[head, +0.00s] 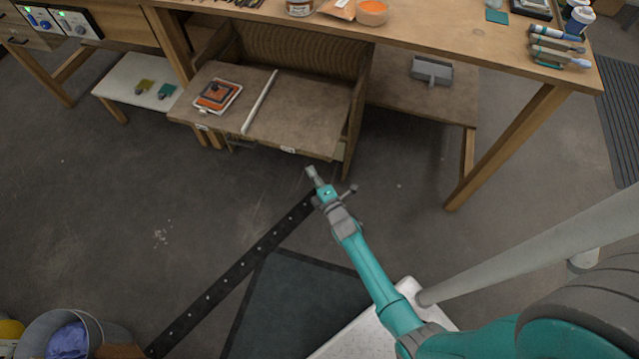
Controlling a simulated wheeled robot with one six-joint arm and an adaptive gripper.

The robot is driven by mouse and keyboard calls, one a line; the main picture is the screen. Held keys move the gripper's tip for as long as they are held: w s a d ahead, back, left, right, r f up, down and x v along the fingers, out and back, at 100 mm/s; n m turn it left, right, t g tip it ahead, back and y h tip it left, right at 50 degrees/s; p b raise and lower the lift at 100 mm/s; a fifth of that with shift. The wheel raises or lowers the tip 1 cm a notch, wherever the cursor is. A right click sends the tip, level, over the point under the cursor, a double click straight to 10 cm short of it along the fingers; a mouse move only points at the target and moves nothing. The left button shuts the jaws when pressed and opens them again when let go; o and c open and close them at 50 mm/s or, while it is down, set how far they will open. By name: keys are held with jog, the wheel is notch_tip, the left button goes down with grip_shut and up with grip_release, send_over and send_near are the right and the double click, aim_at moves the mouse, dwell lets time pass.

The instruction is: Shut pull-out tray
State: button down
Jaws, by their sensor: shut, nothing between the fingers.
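The pull-out tray (307,110) is a brown wooden board under the workbench. It stands pulled out toward me, with its front edge over the floor. A white strip (259,101) and a small orange-and-white item (218,95) lie on it. Small pale labels show on its front edge. My gripper (311,173) is shut and empty. In the picture it is just below the right part of the tray's front edge, with a visible gap. How far it is from the tray in depth I cannot tell.
The workbench (440,42) overhangs the tray, and its front right leg (508,146) stands to the right. A low white stool (136,80) is at the left. A grey metal bucket (62,335) stands at the lower left. The floor before the tray is mostly clear.

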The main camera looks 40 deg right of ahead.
aim_at(310, 153)
jog(key=shift+w+d, duration=1.7)
jog(key=shift+w, duration=0.15)
